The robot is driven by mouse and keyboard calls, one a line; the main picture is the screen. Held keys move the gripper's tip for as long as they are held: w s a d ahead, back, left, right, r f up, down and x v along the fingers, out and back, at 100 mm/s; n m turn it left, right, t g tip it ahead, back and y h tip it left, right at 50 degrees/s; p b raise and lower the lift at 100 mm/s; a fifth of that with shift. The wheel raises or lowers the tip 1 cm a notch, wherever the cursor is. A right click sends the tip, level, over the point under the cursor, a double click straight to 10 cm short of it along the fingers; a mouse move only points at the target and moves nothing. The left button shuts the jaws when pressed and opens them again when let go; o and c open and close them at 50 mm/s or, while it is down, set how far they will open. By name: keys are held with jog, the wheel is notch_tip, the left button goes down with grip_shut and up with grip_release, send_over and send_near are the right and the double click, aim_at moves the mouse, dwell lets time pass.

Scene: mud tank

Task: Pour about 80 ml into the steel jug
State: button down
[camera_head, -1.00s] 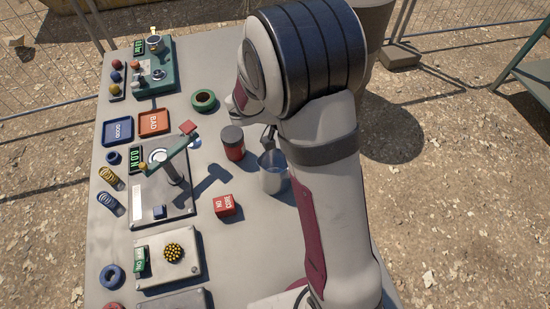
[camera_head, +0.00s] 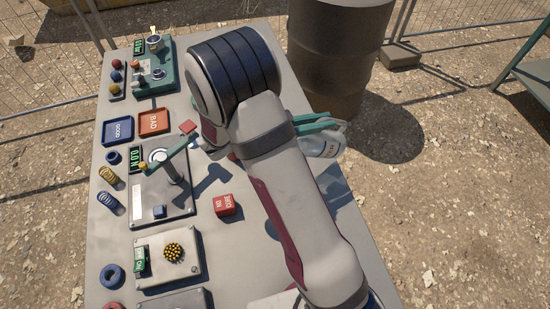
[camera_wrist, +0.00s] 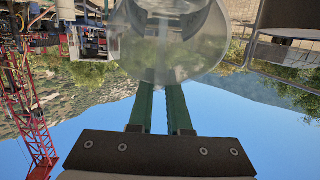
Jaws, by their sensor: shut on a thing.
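My gripper (camera_head: 322,125) has green fingers and is shut on a pale, glassy vessel (camera_head: 324,145), held up at the right side of the table. The vessel looks tilted in the head view; I cannot tell how far. In the wrist view it (camera_wrist: 170,42) fills the top middle, shiny and partly see-through, between the green fingers (camera_wrist: 168,108). Its contents are not clear. The steel jug is not seen standing on the table; my arm covers its earlier place, and I cannot tell whether the held vessel is it.
A red cube (camera_head: 223,204) stands on the grey table (camera_head: 225,265) left of my arm. A test stand with a green lever (camera_head: 172,153), blue and orange trays (camera_head: 118,131) and small parts fill the left side. A large dark barrel (camera_head: 340,55) stands behind the table.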

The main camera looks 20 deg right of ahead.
jog(key=shift+a+r+h, duration=0.5)
jog(key=shift+a+h, duration=0.05)
jog(key=shift+h, duration=0.25)
jog(key=shift+a+r, duration=0.25)
jog(key=shift+r, duration=0.1)
jog(key=shift+s+a+r+h+p, duration=0.1)
jog(key=shift+a+r+h+p, duration=0.4)
jog(key=shift+r+h, duration=0.3)
dwell(1.2)
jog(key=d+f+y, duration=0.2)
jog(key=f, duration=0.1)
jog(key=shift+d+y, duration=0.1)
jog(key=shift+y, duration=0.3)
jog(key=shift+d+f+y, duration=0.15)
jog(key=shift+d+y, duration=0.2)
jog(key=shift+y, duration=0.15)
jog(key=shift+d+y, duration=0.55)
jog(key=shift+y, duration=0.35)
jog(key=shift+w, duration=0.2)
